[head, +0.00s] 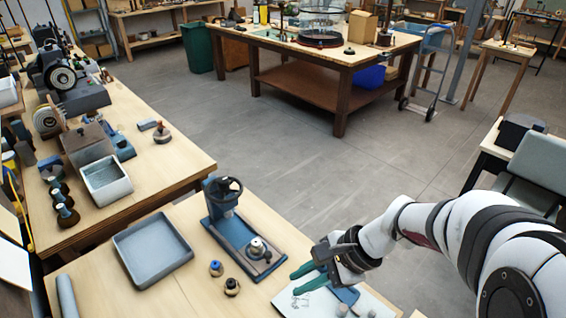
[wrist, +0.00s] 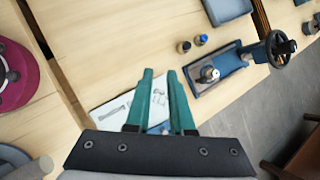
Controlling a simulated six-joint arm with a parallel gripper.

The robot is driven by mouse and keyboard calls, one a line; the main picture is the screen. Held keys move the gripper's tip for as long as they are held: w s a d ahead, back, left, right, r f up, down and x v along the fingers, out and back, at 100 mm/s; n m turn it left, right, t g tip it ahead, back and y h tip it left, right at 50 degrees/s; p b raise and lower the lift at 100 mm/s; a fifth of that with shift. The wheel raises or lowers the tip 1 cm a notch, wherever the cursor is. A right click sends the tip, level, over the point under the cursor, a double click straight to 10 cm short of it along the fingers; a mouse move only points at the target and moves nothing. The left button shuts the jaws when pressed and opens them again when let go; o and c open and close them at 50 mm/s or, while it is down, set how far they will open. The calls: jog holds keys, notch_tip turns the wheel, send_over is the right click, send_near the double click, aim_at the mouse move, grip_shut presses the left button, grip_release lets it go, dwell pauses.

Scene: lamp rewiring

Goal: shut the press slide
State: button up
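The blue press (head: 222,190) with its dark handwheel stands on the near bench, its base running toward the lower right. The press slide (head: 257,250), bearing a round metal fitting, sits on the base, out in front of the press column. In the wrist view the slide (wrist: 209,75) lies up and right of my fingers, with the handwheel (wrist: 280,45) farther right. My gripper (head: 300,272) has green fingers; it is right of and nearer than the slide, apart from it. In the wrist view my gripper (wrist: 160,72) shows a gap with nothing held between the fingertips.
A grey tray (head: 125,255) lies left of the press. A blue-topped small part (head: 215,267) and a dark one (head: 231,286) stand before the press. A white printed sheet (head: 292,301) lies below my gripper. A cluttered bench (head: 185,165) is at left.

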jog(key=w+f+m, duration=0.1)
jog(key=w, duration=0.1)
jog(key=w+d+f+m+t, duration=0.1)
jog(key=w+f, duration=0.1)
jog(key=w+d+f+m, duration=0.1)
jog(key=w+m, duration=0.1)
jog(key=shift+f+y, duration=0.35)
jog(key=shift+y, duration=0.05)
jog(key=shift+c, duration=1.1)
jog(key=w+d+f+m, duration=0.1)
jog(key=w+f, duration=0.1)
jog(key=w+d+f+m+t, duration=0.1)
jog(key=w+f+m, duration=0.1)
jog(key=w+d+f+m+t, duration=0.1)
jog(key=w+f+m, duration=0.1)
jog(key=f, duration=0.1)
jog(key=shift+d, duration=0.2)
grip_shut()
jog(key=x, duration=0.9)
jog(key=shift+w+a+f, duration=0.1)
jog(key=shift+a+f, duration=0.05)
jog(key=shift+f, duration=0.1)
jog(key=a, duration=0.1)
jog(key=w+a, duration=0.1)
jog(key=a, duration=0.1)
jog(key=shift+w+a+f, duration=0.1)
jog(key=shift+w, duration=0.25)
jog(key=shift+w+a, duration=0.15)
jog(key=shift+a, duration=0.2)
